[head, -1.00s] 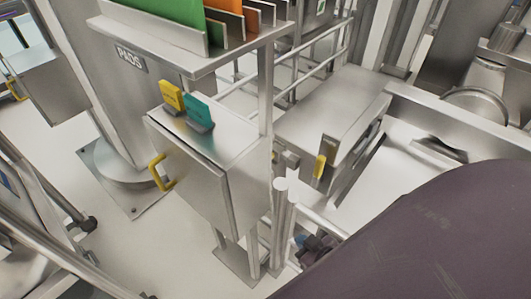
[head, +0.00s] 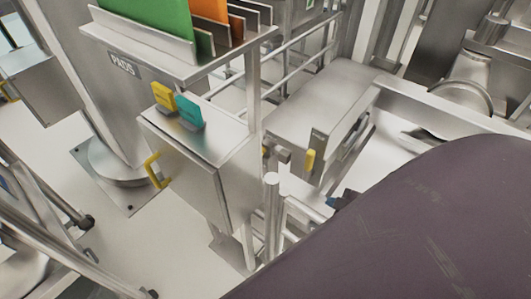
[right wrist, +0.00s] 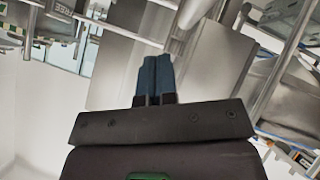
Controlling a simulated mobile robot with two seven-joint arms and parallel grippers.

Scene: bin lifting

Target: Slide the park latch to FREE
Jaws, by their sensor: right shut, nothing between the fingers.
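In the right wrist view a label reading FREE (right wrist: 158,15) is at the top. My right gripper (right wrist: 157,62) has its two blue fingers together, empty. In the head view its blue tip (head: 336,201) shows below and right of the yellow knob, apart from it. My dark forearm hides the rest. My left gripper is out of view.
A steel cabinet (head: 205,170) with a yellow handle (head: 153,171) and yellow and teal tags stands left of the knob. A PADS rack (head: 122,66) holds green and orange panels. A round post (head: 271,215) and rails stand close left of my right gripper.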

